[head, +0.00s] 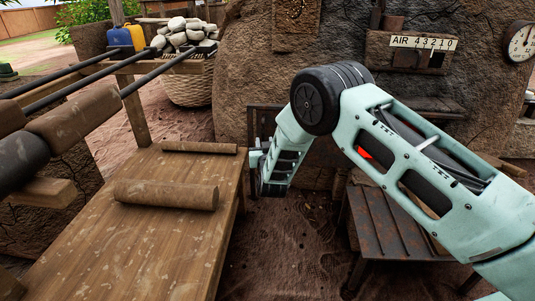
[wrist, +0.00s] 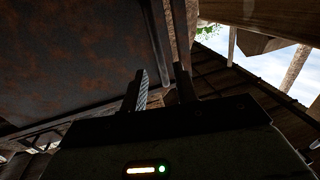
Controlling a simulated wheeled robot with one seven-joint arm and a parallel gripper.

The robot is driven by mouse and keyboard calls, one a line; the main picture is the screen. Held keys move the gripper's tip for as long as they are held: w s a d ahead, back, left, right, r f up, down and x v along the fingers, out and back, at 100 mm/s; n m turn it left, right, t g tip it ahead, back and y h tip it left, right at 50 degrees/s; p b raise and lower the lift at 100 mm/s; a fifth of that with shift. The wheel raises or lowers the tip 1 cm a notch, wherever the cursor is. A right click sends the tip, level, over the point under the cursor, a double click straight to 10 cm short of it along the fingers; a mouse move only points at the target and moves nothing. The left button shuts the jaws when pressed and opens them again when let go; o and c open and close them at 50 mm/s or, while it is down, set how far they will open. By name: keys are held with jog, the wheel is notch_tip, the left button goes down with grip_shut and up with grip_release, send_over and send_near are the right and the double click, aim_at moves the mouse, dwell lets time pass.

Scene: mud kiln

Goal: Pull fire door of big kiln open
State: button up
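The big kiln (head: 245,60) is a rough brown mud wall at the back of the head view. A dark metal edge (head: 265,107) shows on its front, partly hidden behind my arm; I cannot tell whether it is the fire door. In the wrist view a broad, dark, rusty metal plate (wrist: 75,60), which looks like the fire door, fills the upper left. A thin bar (wrist: 158,40) runs along its right edge. My gripper (wrist: 162,88) has its fingers apart, with the bar's lower end appearing between them. Contact cannot be told. In the head view my gripper (head: 256,165) is beside the wooden table's far right corner.
A wooden table (head: 165,255) with clay rolls (head: 165,194) stands at left, close to my gripper. A dark metal bench (head: 385,225) stands at right. Bare ground (head: 285,250) lies between them. A basket of stones (head: 188,85) stands behind.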

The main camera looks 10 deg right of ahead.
jog(key=s+a+p, duration=0.1)
jog(key=s+p, duration=0.3)
jog(key=s, duration=0.7)
jog(key=s+a+r+n+g+y+p, duration=0.25)
jog(key=s+a+r+g, duration=0.25)
jog(key=s+r, duration=0.25)
jog(key=s+a+r+n+g+y+p, duration=0.1)
jog(key=s+a+r+g+y+p, duration=0.1)
jog(key=s+a+r+g+y, duration=0.5)
jog(key=s+d+r+n+g+h+p, duration=0.15)
jog(key=s+d+r, duration=0.25)
jog(key=s, duration=0.5)
jog(key=s+d+r+n+g+h+p, duration=0.1)
jog(key=s+d+r+n+g+h, duration=0.25)
jog(key=s, duration=0.55)
jog(key=s+d+r+g+h+p, duration=0.1)
jog(key=s+d+r+h, duration=0.1)
jog(key=s+d+r, duration=0.55)
notch_tip(320, 180, up, 35)
jog(key=s+a+p, duration=0.1)
jog(key=p, duration=3.7)
jog(key=shift+s+a+r, duration=0.15)
jog(key=shift+s+a, duration=0.1)
jog(key=shift+s, duration=0.1)
